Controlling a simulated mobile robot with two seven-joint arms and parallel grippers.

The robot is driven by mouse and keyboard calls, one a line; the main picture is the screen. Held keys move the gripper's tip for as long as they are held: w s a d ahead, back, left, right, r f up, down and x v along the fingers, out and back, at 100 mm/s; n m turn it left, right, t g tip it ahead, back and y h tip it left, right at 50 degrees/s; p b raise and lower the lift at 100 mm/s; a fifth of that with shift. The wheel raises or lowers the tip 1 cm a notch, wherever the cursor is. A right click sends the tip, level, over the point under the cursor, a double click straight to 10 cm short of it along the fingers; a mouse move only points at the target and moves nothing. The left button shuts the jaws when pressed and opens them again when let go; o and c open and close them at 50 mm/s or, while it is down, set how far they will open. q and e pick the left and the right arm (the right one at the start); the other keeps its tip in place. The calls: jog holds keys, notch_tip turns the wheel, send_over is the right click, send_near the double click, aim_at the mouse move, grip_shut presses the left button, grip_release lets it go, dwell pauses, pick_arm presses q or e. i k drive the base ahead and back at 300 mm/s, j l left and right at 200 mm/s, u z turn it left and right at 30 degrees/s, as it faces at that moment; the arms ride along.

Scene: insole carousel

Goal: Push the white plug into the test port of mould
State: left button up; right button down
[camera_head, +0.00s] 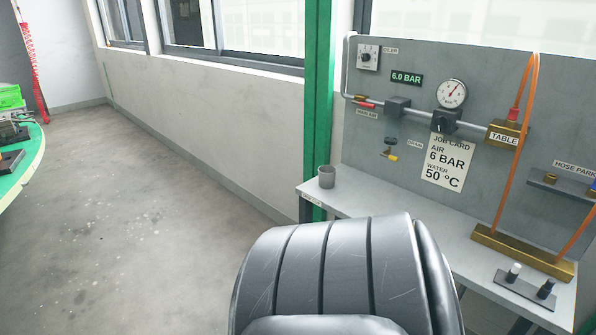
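A small white plug (514,270) stands upright on a dark plate (526,290) at the front right of the grey bench. A dark plug (546,289) stands on the same plate to its right. At the left edge, the green round table (32,160) carries dark blocks that look like moulds (10,161), partly cut off by the frame. I cannot tell which mould is meant, and no test port can be made out. Neither of my grippers is in view. A large dark grey rounded link of mine fills the bottom centre and hides part of the bench's front.
The bench (400,205) stands against a grey panel (400,60) with a gauge (451,94), pipes and a job card (446,163). A grey cup (326,177) stands at its left end. An orange hose (517,130) loops above a brass bar (520,252). Open floor lies left.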

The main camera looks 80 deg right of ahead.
aim_at(515, 269)
jog(key=z, duration=4.1)
jog(key=i+j, duration=0.2)
jog(key=i, duration=0.25)
jog(key=i+j, duration=0.2)
jog(key=i, duration=0.3)
jog(key=i+j, duration=0.25)
jog(key=i, duration=0.2)
jog(key=l+z, duration=0.05)
